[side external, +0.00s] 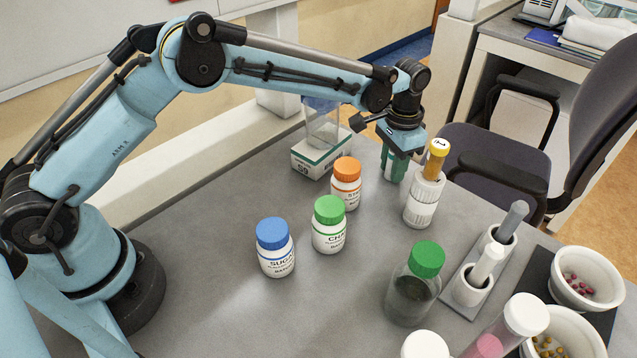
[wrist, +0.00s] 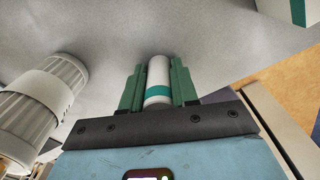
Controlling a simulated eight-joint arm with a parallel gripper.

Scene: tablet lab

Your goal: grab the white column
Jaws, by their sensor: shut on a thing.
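The white column (wrist: 158,72) is a slim white cylinder with a teal band, seen in the wrist view between the two green fingers. My gripper (wrist: 157,85) is shut on it, with one finger against each side. In the side external view my gripper (side external: 395,168) points down at the back of the table, with its green fingers low near the table top. The column is hidden behind the fingers there, so I cannot tell whether it touches the table.
A white ribbed holder (side external: 422,201) with a yellow-capped tube stands just right of my gripper. Blue-capped (side external: 276,258), green-capped (side external: 329,233) and orange-capped (side external: 346,190) bottles stand to the left and front. A white and green box (side external: 320,159) stands behind. The front left table is clear.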

